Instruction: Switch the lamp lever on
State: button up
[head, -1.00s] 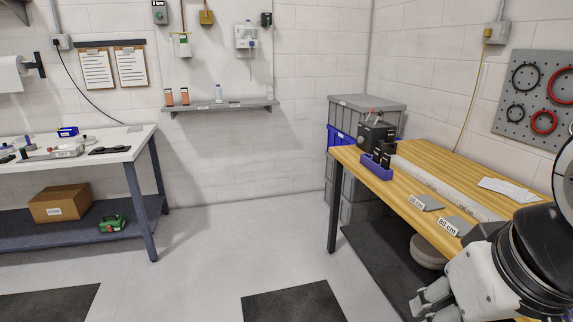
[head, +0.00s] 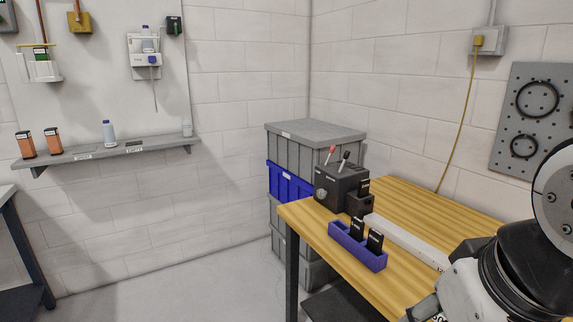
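A dark box (head: 340,188) stands at the far left end of the wooden table. Two levers rise from its top: one with a red knob (head: 332,149) and one with a black knob (head: 346,154). The labels are too small to read, so I cannot tell which is the lamp lever. Part of my gripper (head: 424,308) shows at the bottom edge, right of centre, well apart from the box and nearer to me. Its fingertips are cut off or too unclear to tell whether it is open.
A blue-purple tray (head: 352,252) holding dark labelled blocks sits in front of the box on the wooden table (head: 420,200). A long pale bar (head: 405,238) lies beside it. Stacked crates (head: 300,150) stand behind the table's left end. Floor left of the table is clear.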

aim_at(332, 148)
jog(key=i+j+z, duration=0.15)
jog(key=i, duration=0.2)
jog(key=i+j, duration=0.4)
jog(key=i+j+z, duration=0.1)
jog(key=i+j, duration=0.65)
jog(key=j, duration=0.15)
jog(key=i+j+z, duration=0.15)
jog(key=i+j, duration=0.6)
jog(key=j, duration=0.2)
jog(key=i+j+z, duration=0.1)
jog(key=i+j, duration=0.25)
jog(key=j, duration=0.15)
